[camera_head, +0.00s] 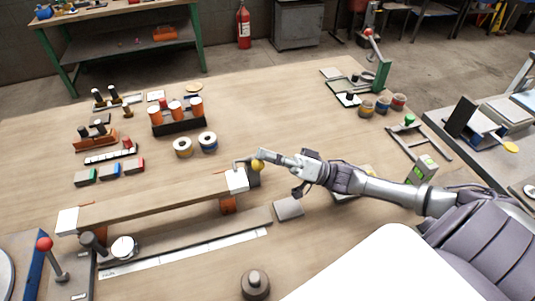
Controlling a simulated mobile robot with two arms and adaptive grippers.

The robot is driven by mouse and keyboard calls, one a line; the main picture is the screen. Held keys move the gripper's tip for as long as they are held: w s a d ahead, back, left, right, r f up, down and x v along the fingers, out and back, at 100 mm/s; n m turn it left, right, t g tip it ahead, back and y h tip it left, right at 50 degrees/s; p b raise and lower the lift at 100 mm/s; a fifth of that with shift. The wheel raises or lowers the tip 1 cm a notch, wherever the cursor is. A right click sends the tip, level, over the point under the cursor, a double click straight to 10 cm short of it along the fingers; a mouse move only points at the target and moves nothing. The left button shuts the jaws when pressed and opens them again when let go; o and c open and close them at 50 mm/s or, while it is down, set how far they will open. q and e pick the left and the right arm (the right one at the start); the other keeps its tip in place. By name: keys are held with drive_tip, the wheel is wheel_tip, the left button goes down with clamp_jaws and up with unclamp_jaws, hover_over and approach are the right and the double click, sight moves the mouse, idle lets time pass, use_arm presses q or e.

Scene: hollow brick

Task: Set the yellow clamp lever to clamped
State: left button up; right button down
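The yellow knob of the clamp lever (257,166) shows at the right end of a long wooden bar, beside a white end block (237,181). A small dark part sits just below the knob. My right gripper (264,160) reaches in from the right, with its fingertips at the knob. The fingers partly cover the knob, and I cannot tell whether they grip it or only touch it. The lever's arm is mostly hidden, so its setting is unclear. My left gripper is not in view.
The wooden bar (160,202) rests on orange supports over the bench. A grey block (289,208) lies below my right gripper. A red-knobbed lever (45,245) stands at lower left, and a green toggle fixture (382,72) at the back right. The bench middle behind the gripper is clear.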

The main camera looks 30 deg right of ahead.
drive_tip(key=shift+s+a+f, duration=0.1)
drive_tip(key=shift+s+f, duration=0.05)
drive_tip(key=shift+f, duration=0.2)
wheel_tip(320, 180, up, 11)
drive_tip(key=shift+f, duration=0.15)
idle(0.3)
drive_tip(key=shift+f, duration=0.1)
